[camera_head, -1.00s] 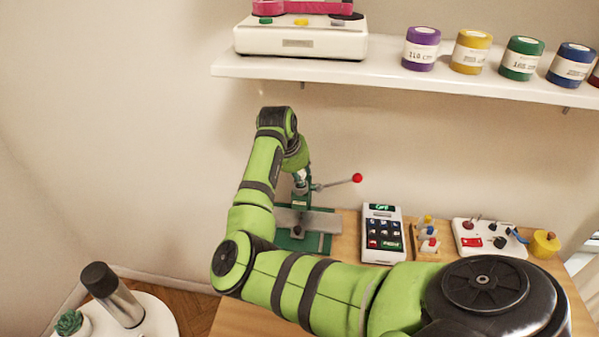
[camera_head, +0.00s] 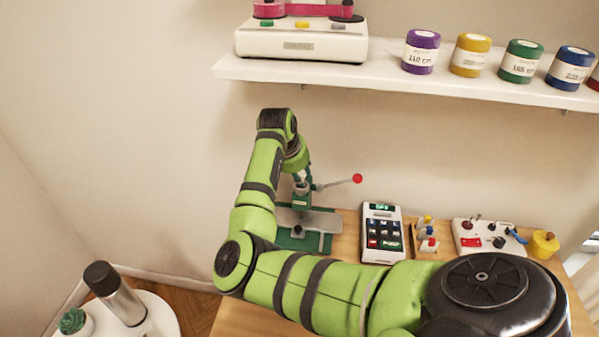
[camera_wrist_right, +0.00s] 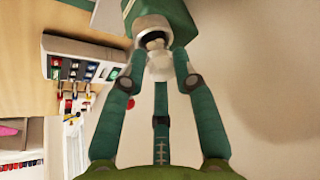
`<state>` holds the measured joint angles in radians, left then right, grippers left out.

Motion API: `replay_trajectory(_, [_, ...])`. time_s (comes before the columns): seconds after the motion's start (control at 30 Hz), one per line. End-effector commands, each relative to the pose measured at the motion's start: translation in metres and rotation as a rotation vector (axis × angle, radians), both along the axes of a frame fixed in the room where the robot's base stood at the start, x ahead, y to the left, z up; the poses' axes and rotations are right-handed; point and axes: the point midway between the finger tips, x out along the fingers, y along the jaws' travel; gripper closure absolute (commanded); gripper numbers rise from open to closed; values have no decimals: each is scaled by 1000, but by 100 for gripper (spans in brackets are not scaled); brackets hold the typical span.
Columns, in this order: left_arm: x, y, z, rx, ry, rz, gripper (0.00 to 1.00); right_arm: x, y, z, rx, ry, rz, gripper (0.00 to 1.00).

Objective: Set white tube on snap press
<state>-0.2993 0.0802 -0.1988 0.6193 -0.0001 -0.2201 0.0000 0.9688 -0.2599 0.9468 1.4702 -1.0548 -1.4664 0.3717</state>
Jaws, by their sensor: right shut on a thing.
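The snap press (camera_head: 297,240) stands on the table in the head view, with a green base, a grey plate and a lever ending in a red ball (camera_head: 357,178). Its green body (camera_wrist_right: 172,12) shows at the top of the wrist view. My right gripper (camera_wrist_right: 160,62) is shut on the white tube (camera_wrist_right: 159,69), between its teal fingers. The tube is at the press's upper part, close to a white ring with a dark opening; I cannot tell whether it is seated. In the head view, my right arm partly hides the gripper and press. My left gripper is not in view.
A keypad device (camera_head: 383,233), small coloured parts (camera_head: 428,235) and a white control board (camera_head: 488,238) stand right of the press. A shelf (camera_head: 400,84) with coloured spools and a white machine (camera_head: 300,42) hangs above. A round white stand is at lower left.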

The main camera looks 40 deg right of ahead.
Motion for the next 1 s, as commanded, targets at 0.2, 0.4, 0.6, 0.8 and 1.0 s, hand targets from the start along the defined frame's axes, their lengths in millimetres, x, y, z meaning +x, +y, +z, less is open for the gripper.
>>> replay_trajectory(0.2, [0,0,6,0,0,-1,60,0,0,1,0,1,0,100])
replay_trajectory(0.4, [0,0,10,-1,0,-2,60,0,0,1,0,1,0,100])
replay_trajectory(0.6, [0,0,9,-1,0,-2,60,0,0,0,0,0,0,100])
replay_trajectory(0.8, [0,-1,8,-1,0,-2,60,0,0,-1,0,0,0,100])
replay_trajectory(1.0, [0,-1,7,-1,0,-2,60,0,0,-5,0,0,0,100])
